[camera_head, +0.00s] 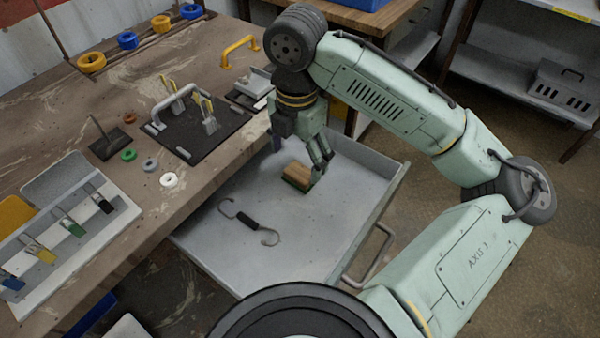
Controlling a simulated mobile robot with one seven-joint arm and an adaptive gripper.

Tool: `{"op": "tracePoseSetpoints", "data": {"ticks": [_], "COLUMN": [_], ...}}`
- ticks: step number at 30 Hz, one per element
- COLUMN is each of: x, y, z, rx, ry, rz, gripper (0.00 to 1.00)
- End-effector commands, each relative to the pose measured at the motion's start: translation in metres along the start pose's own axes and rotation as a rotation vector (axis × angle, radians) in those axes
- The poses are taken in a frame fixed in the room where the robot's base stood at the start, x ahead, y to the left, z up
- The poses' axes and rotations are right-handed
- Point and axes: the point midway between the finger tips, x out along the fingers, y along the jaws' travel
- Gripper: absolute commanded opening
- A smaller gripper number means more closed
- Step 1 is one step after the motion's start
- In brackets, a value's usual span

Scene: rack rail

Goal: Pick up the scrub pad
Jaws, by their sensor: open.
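The scrub pad (297,175) looks like a small block with a tan wooden-looking top and a dark green underside. It lies in the open grey drawer (335,235), towards the back. My gripper (300,163) is open, pointing down, close to the pad in the picture. One finger shows to the right of the pad and the other at its upper left. I cannot tell how high the fingertips are above the drawer floor or whether they touch the pad. No part of the gripper is seen closed on it.
A dark-handled double hook (249,220) lies in the drawer. The workbench (140,70) at left holds a black board (205,135), a slotted rack (70,240) and coloured rings.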

Motion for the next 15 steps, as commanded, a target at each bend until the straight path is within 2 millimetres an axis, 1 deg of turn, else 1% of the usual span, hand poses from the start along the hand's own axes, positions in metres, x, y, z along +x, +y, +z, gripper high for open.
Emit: {"op": "tracePoseSetpoints", "data": {"ticks": [6, 9, 15], "x": [0.032, 0.042, 0.046], "y": [-0.004, -0.004, -0.003], "z": [0.004, 0.004, 0.004], "rx": [0.001, -0.001, -0.002], "ry": [0.001, 0.0, 0.0], "rz": [-0.003, -0.002, 0.0], "gripper": [0.78, 0.78, 0.78]}}
